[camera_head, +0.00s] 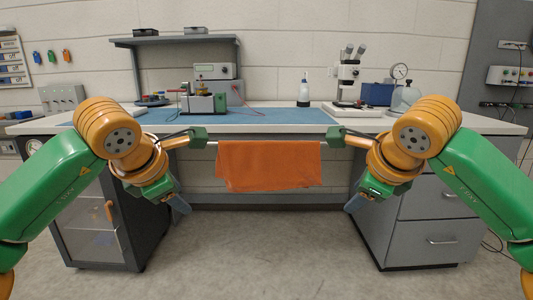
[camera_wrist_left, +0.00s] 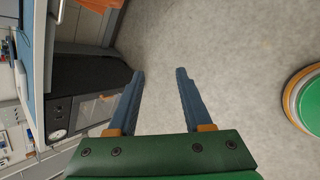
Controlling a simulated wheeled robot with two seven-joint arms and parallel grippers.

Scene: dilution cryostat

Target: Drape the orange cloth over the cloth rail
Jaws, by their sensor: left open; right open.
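The orange cloth (camera_head: 268,166) hangs over the cloth rail (camera_head: 212,143) in front of the bench, its top edge along the rail and its lower edge slightly uneven. Most of the rail is hidden by the cloth. A corner of the cloth shows at the top of the left wrist view (camera_wrist_left: 97,4). My left gripper (camera_head: 181,206) is below and left of the cloth, apart from it; its blue fingers (camera_wrist_left: 158,73) are spread with nothing between them. My right gripper (camera_head: 352,206) is open below and right of the cloth, also apart from it.
The bench (camera_head: 450,124) carries a blue mat (camera_head: 270,117), instruments, a white bottle (camera_head: 304,93) and a microscope (camera_head: 348,75). A dark glass-front cabinet (camera_head: 95,225) stands left and grey drawers (camera_head: 435,203) right. The floor (camera_head: 270,250) in front is clear.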

